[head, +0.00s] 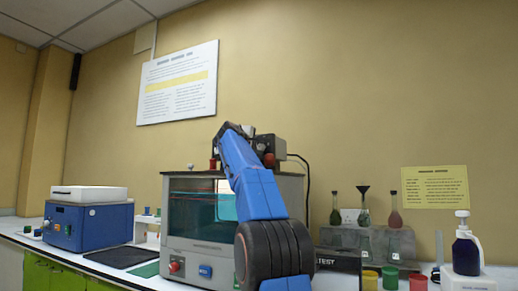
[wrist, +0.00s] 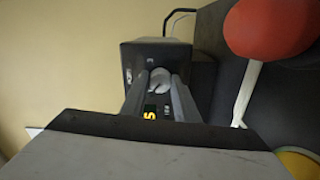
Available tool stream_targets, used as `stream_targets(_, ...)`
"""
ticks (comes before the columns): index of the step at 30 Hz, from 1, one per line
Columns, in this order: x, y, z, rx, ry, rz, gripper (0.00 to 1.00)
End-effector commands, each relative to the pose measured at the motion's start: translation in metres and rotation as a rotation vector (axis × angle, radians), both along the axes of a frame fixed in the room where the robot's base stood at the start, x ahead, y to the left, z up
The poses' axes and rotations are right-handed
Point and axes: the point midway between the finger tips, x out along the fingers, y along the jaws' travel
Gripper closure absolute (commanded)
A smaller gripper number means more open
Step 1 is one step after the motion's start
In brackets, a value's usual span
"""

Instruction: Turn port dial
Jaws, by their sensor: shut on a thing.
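The port dial (wrist: 160,80) is a small pale grey round knob on the face of a black box (wrist: 152,52) in the wrist view. My gripper (wrist: 159,90) is shut on the dial, with one finger on each side of it. A small dark display with a yellow digit (wrist: 149,116) shows between the fingers, partly covered. In the head view the black box (head: 279,147) sits on top of the grey glass-fronted bath (head: 290,190). My blue arm hides part of the bath, and the dial cannot be made out there.
A red ball on a white stem (wrist: 270,25) is close to the right of the box in the wrist view. A blue instrument (head: 90,222) stands left on the bench. Flasks (head: 364,217), coloured cups (head: 390,277) and a pump bottle (head: 466,250) stand right.

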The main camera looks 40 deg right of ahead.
Motion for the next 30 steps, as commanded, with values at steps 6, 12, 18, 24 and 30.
stream_targets(6,0.0002,-0.0001,-0.0012,0.07,-0.163,-0.001,0.95)
stream_targets(12,0.0003,-0.0002,-0.0013,0.144,-0.339,-0.001,0.95)
stream_targets(18,0.0003,-0.0002,-0.0016,0.214,-0.509,-0.001,0.95)
stream_targets(24,0.0003,-0.0002,-0.0017,0.275,-0.655,-0.002,0.95)
stream_targets(30,0.0004,-0.0003,-0.0018,0.319,-0.76,-0.002,0.95)
